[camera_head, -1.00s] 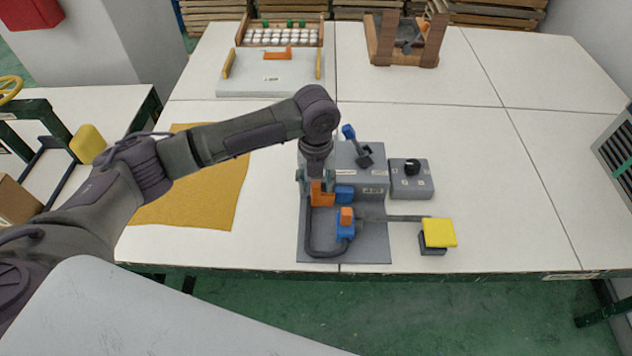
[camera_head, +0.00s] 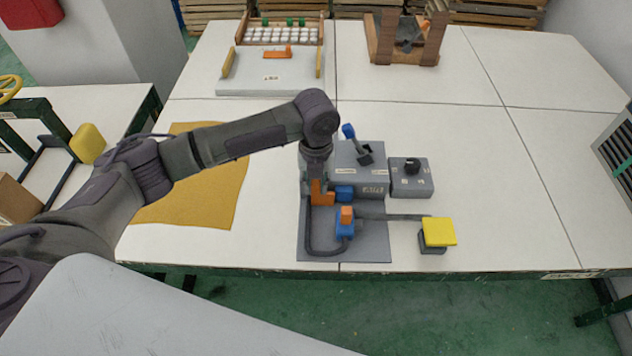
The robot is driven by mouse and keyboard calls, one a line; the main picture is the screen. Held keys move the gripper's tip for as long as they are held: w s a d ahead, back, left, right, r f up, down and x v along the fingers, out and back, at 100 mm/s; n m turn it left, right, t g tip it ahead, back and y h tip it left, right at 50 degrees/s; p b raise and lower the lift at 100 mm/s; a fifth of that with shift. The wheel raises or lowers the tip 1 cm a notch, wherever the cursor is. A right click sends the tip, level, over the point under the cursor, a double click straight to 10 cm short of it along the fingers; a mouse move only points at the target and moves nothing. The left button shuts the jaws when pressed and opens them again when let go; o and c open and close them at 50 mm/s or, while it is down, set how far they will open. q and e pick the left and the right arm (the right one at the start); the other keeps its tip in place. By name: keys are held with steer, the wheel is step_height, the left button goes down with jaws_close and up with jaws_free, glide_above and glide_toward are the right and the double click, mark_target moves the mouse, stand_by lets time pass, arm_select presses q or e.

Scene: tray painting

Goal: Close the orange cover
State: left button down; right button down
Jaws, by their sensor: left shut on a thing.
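The orange cover (camera_head: 322,198) is at the left front of the grey box on the grey base plate (camera_head: 370,249), beside a small blue block (camera_head: 344,194). Its upright part rises at the gripper, and a lower part extends to the right. My left gripper (camera_head: 317,184) points down from above and is shut on the orange cover; its fingers partly hide the cover. A second orange piece (camera_head: 346,214) sits on a blue connector (camera_head: 345,230) just in front. My right gripper is not in view.
A blue-tipped lever (camera_head: 348,132) stands on the grey box, with a knob box (camera_head: 411,178) to its right. A yellow pad (camera_head: 439,232) is at the front right. A mustard cloth (camera_head: 212,190) lies under my arm.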

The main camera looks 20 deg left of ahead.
arm_select(q)
steer(key=d, duration=0.1)
steer(key=w+d+p, duration=0.1)
steer(key=d, duration=0.3)
steer(key=shift+w+d, duration=0.15)
steer(key=shift+w, duration=0.1)
steer(key=c, duration=1.3)
jaws_free()
steer(key=o, duration=0.3)
steer(key=shift+d, duration=0.2)
steer(key=shift+o, duration=0.2)
steer(key=shift+a, duration=0.1)
